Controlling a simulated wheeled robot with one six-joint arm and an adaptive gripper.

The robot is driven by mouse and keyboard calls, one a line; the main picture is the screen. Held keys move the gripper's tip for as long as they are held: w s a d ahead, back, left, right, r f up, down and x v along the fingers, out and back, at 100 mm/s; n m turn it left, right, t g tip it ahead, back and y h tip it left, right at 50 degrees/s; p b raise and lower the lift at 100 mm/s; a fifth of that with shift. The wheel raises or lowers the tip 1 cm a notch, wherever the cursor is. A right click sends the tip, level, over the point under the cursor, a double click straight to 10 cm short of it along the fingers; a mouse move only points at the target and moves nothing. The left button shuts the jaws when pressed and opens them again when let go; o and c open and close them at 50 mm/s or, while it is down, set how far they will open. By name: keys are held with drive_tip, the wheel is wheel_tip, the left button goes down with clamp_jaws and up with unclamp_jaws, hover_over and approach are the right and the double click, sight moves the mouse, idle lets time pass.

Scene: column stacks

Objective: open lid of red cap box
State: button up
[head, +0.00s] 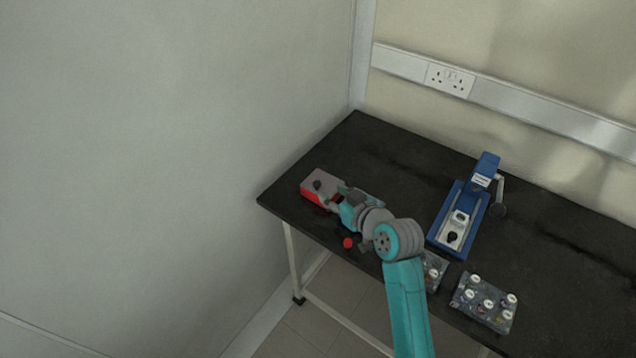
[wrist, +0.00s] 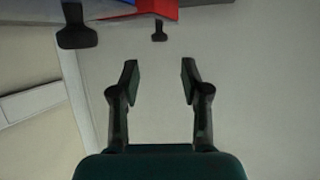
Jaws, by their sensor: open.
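The red box (head: 312,196) with a grey lid (head: 330,178) and a dark knob (head: 317,185) on top sits near the left corner of the black table in the head view. The lid looks closed. My gripper (head: 337,204) is beside the box, partly hidden by my wrist. In the wrist view my gripper (wrist: 159,82) is open with nothing between its fingers. A red part (wrist: 157,9) with a dark knob (wrist: 158,31) shows at the top edge, beyond the fingertips. I cannot tell whether the fingers touch the box in the head view.
A blue device (head: 443,229) stands right of my arm on the table (head: 545,245). A rack of white-capped vials (head: 484,303) is near the front edge. A red round thing (head: 348,243) shows below my wrist. Another dark knob (wrist: 77,31) is at the upper left of the wrist view.

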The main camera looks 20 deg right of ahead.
sight(317, 183)
drive_tip(key=x, duration=0.7)
drive_tip(key=shift+w+f, duration=0.1)
drive_tip(key=shift+w, duration=0.15)
clamp_jaws()
